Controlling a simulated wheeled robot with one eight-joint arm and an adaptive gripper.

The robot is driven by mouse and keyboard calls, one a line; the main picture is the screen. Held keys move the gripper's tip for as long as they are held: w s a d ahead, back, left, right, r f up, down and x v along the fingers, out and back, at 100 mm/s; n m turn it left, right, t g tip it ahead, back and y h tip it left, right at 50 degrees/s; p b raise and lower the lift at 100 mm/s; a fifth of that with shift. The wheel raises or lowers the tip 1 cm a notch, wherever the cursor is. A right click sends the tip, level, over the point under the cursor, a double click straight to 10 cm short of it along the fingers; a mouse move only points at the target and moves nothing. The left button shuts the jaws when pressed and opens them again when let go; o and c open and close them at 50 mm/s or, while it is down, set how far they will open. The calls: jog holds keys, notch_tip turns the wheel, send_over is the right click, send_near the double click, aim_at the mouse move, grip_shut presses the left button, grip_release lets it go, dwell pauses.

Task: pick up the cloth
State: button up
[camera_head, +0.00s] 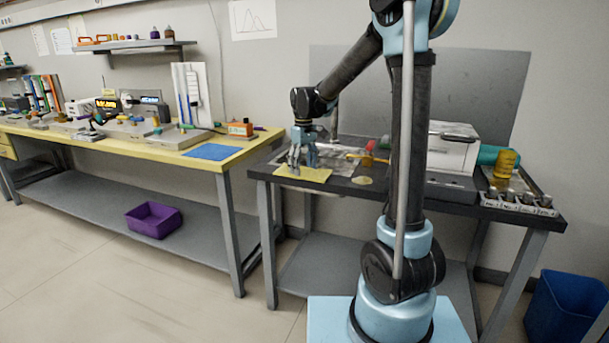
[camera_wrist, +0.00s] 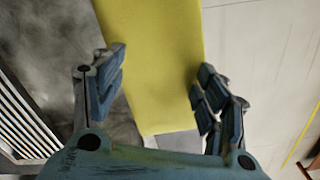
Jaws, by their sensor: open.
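A flat yellow cloth (camera_head: 302,173) lies at the front left corner of the dark table in the head view. In the wrist view the yellow cloth (camera_wrist: 152,62) runs from the top edge down between my fingers. My gripper (camera_head: 302,165) is directly over the cloth in the head view. In the wrist view my gripper (camera_wrist: 158,92) is open, with one finger on each side of the cloth. The fingers are apart and hold nothing. I cannot tell whether the fingertips touch the cloth or the table.
The dark table (camera_head: 463,196) bears a white box (camera_head: 452,148), an amber jar (camera_head: 506,163) and a row of small metal parts (camera_head: 517,202). Red and orange items lie just right of the gripper. A yellow-topped bench (camera_head: 258,142) stands to the left, with a blue mat (camera_head: 212,152).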

jog(key=shift+f, duration=0.25)
jog(key=shift+c, duration=0.2)
grip_shut()
dwell(0.3)
notch_tip(320, 180, up, 12)
dwell(0.6)
jog(key=shift+d, duration=0.1)
